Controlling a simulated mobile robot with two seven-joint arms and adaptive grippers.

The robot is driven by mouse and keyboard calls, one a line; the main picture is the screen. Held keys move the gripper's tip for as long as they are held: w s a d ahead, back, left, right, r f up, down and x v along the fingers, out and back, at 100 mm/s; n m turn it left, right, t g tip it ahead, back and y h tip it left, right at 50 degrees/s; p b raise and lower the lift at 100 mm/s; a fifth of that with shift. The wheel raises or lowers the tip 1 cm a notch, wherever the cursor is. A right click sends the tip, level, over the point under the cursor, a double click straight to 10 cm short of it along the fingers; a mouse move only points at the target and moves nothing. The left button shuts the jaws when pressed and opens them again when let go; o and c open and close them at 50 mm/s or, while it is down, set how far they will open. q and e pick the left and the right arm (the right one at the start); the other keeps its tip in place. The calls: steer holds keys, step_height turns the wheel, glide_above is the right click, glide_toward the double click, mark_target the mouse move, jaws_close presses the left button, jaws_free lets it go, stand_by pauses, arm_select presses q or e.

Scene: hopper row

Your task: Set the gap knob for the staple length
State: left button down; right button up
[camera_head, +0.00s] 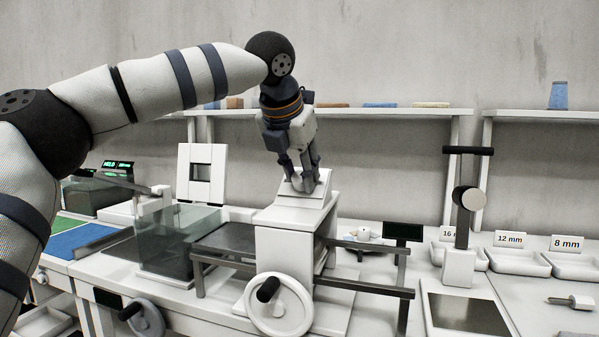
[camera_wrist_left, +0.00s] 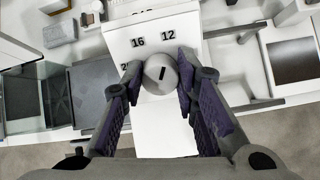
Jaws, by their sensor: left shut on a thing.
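The gap knob (camera_wrist_left: 160,75) is a round grey knob with a short black pointer mark. In the left wrist view it sits on a white dial plate (camera_wrist_left: 150,45) printed with 16 and 12, and part of a 20 at the left. The mark points up and slightly right, between 16 and 12. My left gripper (camera_wrist_left: 161,68) is shut on the knob, one finger on each side. In the head view my left gripper (camera_head: 312,184) points down onto the sloped top of the white machine (camera_head: 284,245); its fingers largely hide the knob there. My right gripper is not in view.
A white handwheel (camera_head: 279,304) with a black handle is on the machine's front, and dark rails run to both sides. Trays labelled 16, 12 mm (camera_head: 510,240) and 8 mm (camera_head: 566,243) stand at the right. A clear box (camera_head: 178,245) stands left.

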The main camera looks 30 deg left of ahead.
arm_select(q)
steer(key=shift+f, duration=0.1)
steer(key=c, duration=1.2)
jaws_free()
steer(key=shift+c, duration=0.2)
steer(key=v, duration=1.2)
